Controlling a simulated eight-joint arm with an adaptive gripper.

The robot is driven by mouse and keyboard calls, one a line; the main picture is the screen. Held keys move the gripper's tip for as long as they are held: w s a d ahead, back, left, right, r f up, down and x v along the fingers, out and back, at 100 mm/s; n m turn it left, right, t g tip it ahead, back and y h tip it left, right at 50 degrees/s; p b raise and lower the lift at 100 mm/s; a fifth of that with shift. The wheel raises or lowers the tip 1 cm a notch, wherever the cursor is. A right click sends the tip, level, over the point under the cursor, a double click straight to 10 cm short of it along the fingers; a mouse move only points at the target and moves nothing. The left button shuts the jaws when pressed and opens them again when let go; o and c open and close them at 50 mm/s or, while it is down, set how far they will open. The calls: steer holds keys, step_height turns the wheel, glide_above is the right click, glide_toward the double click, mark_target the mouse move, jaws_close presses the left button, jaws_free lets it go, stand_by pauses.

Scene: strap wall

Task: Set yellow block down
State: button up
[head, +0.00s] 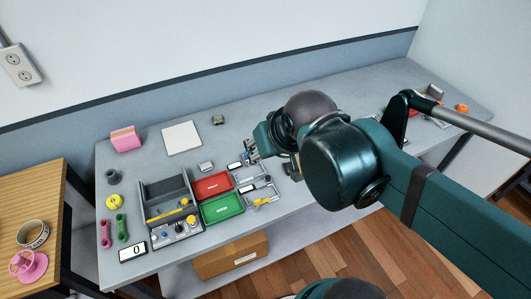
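My arm reaches in from the right, and its dark green wrist covers the middle of the table. My gripper (251,150) shows only in part at the left of the wrist, above the tabletop. Its fingers are small and partly hidden, so I cannot tell whether it is open or what it holds. No thing is clearly a yellow block. A small yellow piece (264,201) lies by a grey metal frame right of the green tray. Another yellow piece (184,203) is on the grey organizer (165,189).
The back strip left of my arm has free room.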

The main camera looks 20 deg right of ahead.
steer(key=shift+s+a+f+n, duration=0.15)
steer(key=shift+s+f+n, duration=0.15)
steer(key=shift+s, duration=0.25)
steer(key=shift+f, duration=0.1)
